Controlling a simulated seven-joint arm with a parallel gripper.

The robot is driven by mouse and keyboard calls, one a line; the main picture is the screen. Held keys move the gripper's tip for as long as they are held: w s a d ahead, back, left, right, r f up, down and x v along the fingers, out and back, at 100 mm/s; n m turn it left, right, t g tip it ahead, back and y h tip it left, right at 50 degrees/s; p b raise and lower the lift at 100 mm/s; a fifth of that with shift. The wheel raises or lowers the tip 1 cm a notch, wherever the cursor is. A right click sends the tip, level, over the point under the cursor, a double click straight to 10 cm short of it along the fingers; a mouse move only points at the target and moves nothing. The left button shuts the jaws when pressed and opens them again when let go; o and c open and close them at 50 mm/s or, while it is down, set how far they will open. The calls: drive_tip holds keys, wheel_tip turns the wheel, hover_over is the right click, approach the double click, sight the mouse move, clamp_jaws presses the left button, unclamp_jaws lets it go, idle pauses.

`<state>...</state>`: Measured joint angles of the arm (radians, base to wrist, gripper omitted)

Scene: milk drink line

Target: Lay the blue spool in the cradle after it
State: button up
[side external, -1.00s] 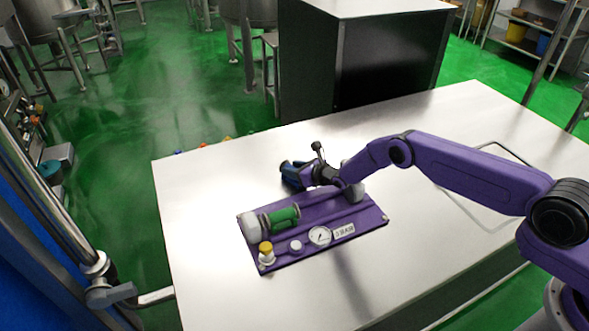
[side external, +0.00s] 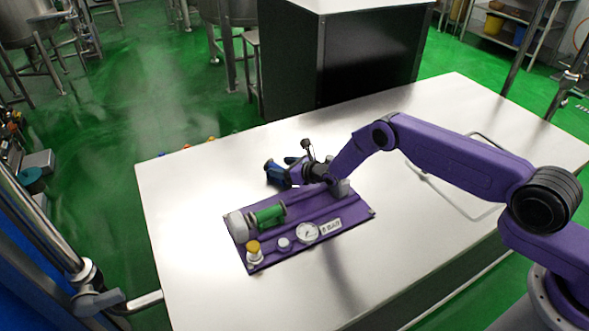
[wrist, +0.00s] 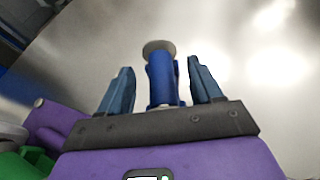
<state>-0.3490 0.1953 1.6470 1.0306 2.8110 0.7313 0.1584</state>
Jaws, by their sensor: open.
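The blue spool (wrist: 162,80) stands out between my fingers in the wrist view, with a grey flange at its far end. My gripper (wrist: 160,92) is open, one finger on each side of the spool, with gaps showing. In the side external view my gripper (side external: 279,171) is low over the table, just behind the purple plate (side external: 320,205). I cannot clearly separate the spool from the dark blue fingers there. A green spool (side external: 269,215) lies in the plate's cradle, next to the pale left end block (side external: 237,226). The cradle right of it looks empty.
A grey end block (side external: 341,187) is close to my wrist. A yellow-capped fitting (side external: 253,250), a white knob (side external: 284,243) and a round gauge (side external: 307,232) stand along the plate's front. The white table (side external: 180,220) is clear left of the plate.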

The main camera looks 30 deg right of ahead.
drive_tip(key=shift+v, duration=2.7)
drive_tip(key=shift+a, duration=0.1)
